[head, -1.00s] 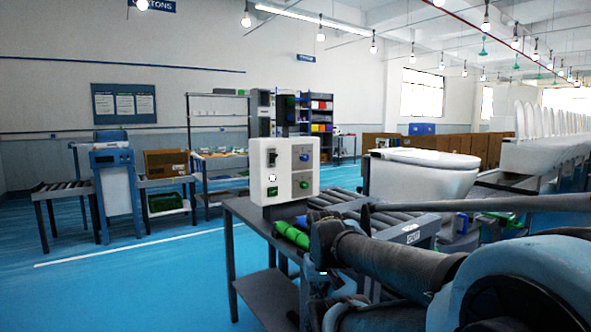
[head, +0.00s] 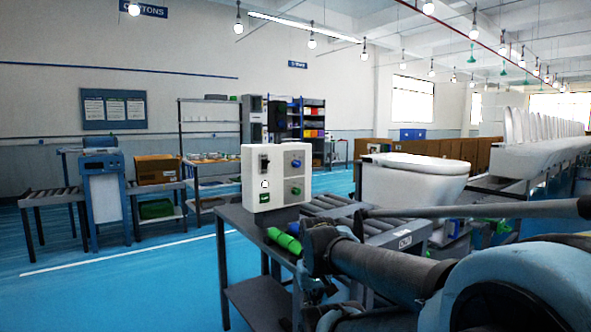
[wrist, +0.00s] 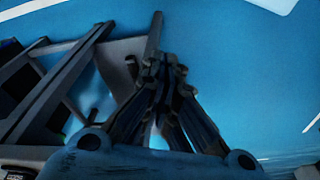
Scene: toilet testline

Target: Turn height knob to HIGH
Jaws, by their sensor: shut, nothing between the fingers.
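A white control box (head: 277,177) stands on the dark table in the head view. Its front carries a blue knob (head: 296,163), a green knob (head: 296,190), a dark switch (head: 264,163), a round white button (head: 264,184) and a green part (head: 264,198). The labels are too small to read, so I cannot tell which knob sets height. My gripper (wrist: 163,70) shows in the wrist view with its fingers together and empty, above the blue floor beside a dark frame. The control box does not show in the wrist view. My arm is low at the right of the head view, apart from the box.
Blue floor (head: 130,285) to the left is open.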

